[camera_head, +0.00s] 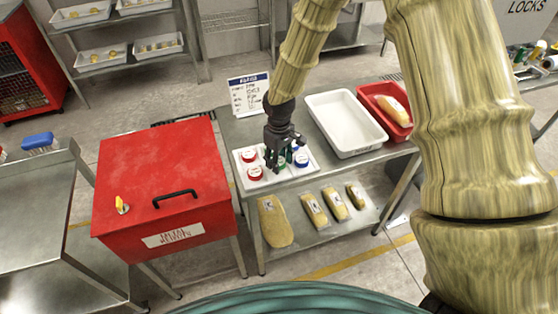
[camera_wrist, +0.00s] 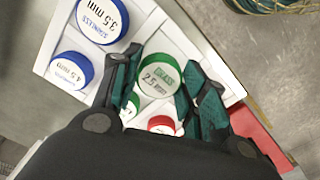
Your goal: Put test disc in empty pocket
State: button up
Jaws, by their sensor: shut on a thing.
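My gripper (camera_head: 281,160) is over the white pocketed tray (camera_head: 285,178) on the steel table. In the wrist view my gripper (camera_wrist: 157,72) is shut on a green disc (camera_wrist: 160,77) marked "GLASS 2.5 mm", held between its two fingers. I cannot tell whether this disc touches the tray. Two blue discs, one marked 3.5 mm (camera_wrist: 102,18) and one marked 4.5 mm (camera_wrist: 71,70), sit in the tray. A red disc (camera_wrist: 161,124) and another green disc (camera_wrist: 131,104) show partly behind the gripper. Two red discs (camera_head: 249,156) (camera_head: 255,173) sit at the tray's left. A bare white area shows beyond the held disc.
A white bin (camera_head: 345,125) and a red bin (camera_head: 384,110) with a package stand right of the tray. A sign (camera_head: 248,94) stands behind it. A red lidded box (camera_head: 160,175) is at the left. Several packages lie on the lower shelf (camera_head: 300,238).

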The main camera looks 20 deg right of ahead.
jog(key=shift+f, duration=0.8)
jog(key=shift+f, duration=0.2)
jog(key=o, duration=0.7)
jog(key=shift+r, duration=0.15)
jog(key=shift+r+b, duration=1.55)
jog(key=shift+r, duration=4.5)
